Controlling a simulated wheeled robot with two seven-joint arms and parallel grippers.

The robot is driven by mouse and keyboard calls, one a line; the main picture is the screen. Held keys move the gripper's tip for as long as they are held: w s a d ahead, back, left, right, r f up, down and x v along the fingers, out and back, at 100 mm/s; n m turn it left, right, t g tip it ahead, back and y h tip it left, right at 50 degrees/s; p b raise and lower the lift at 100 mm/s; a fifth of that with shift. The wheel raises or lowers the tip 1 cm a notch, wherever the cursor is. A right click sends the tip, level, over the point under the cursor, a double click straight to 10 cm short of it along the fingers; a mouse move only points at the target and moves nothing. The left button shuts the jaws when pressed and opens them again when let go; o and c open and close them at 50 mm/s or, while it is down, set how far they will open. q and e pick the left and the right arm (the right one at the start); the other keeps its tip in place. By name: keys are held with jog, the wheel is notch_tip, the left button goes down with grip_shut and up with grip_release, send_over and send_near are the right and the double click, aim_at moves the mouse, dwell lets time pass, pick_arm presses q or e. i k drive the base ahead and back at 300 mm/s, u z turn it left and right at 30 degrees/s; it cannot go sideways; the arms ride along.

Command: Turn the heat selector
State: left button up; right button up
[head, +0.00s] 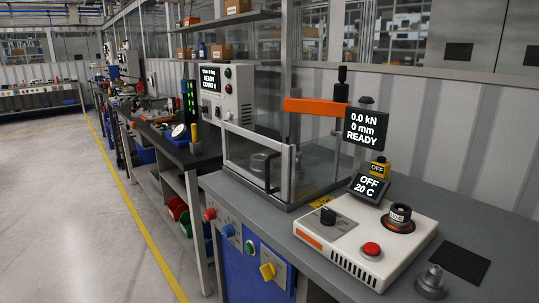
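A white heater unit (352,243) stands on the grey bench at the right, with an orange patch on its front side. On its top left is a black knob (328,215) on a grey plate with small, unreadable markings; it looks like the heat selector. A small display (369,187) behind it reads "OFF 20 C". A red button (371,249) sits at the unit's front right. A dark ring-shaped part with a label (400,213) sits on an orange-edged seat at the back right. Neither of my grippers is in view.
A press with a clear guard (259,166) and orange crossbar stands behind, its display reading "0.0 kN 0 mm READY". A metal part (431,281) and black mat (460,262) lie right of the unit. A yellow knob (267,271) is on the bench front. Floor at left is clear.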

aim_at(328, 218)
jog(key=z, duration=0.2)
jog(key=k, duration=0.4)
jog(key=u, duration=1.15)
jog(key=i, duration=0.75)
jog(key=z, duration=2.15)
